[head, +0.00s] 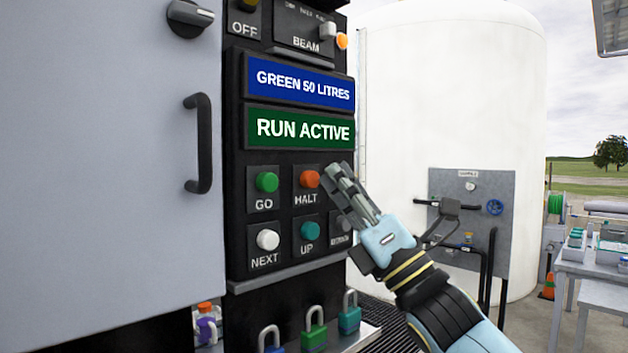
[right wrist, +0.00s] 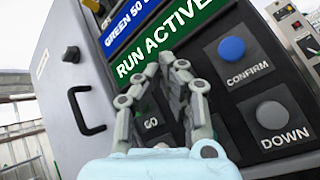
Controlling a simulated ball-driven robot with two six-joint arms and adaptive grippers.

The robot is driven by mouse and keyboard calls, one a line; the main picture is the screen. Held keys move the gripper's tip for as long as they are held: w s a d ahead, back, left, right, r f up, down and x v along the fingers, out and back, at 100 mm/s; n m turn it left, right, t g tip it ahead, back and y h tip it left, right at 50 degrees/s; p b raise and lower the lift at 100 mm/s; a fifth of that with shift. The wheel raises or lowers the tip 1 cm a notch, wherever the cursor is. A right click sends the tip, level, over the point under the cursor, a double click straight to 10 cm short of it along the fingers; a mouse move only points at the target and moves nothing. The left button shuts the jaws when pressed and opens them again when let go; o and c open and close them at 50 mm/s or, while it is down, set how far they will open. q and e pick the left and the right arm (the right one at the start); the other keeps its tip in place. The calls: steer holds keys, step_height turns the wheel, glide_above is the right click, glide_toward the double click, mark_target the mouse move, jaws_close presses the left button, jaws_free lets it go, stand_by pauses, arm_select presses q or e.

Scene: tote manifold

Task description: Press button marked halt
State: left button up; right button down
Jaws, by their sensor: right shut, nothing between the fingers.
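The orange-red button marked HALT (head: 309,179) is in the upper row of the dark panel, right of the green GO button (head: 267,182). My right gripper (head: 338,172) is shut and empty. In the head view its fingertips are just right of the HALT button, with a small gap in the picture; I cannot tell whether they touch the panel. In the right wrist view the gripper's fingers (right wrist: 160,85) are in front of the panel, and the HALT button is hidden behind them. The green display (head: 302,128) reads RUN ACTIVE. My left gripper is not in view.
White NEXT (head: 268,240) and teal UP (head: 310,230) buttons sit below. Blue CONFIRM (right wrist: 231,48) and grey DOWN (right wrist: 272,115) buttons show in the wrist view. A grey door with a black handle (head: 202,143) is left. A white tank (head: 450,100) stands behind.

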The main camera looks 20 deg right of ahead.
steer(key=shift+w, duration=0.1)
steer(key=shift+w+a, duration=0.15)
steer(key=shift+w, duration=0.15)
steer(key=shift+w+a+b, duration=0.15)
steer(key=shift+w+b, duration=0.25)
steer(key=shift+w, duration=0.15)
stand_by(1.1)
steer(key=shift+s, duration=0.1)
steer(key=shift+s+d+b, duration=0.3)
steer(key=shift+s+b, duration=0.15)
steer(key=shift+s, duration=0.45)
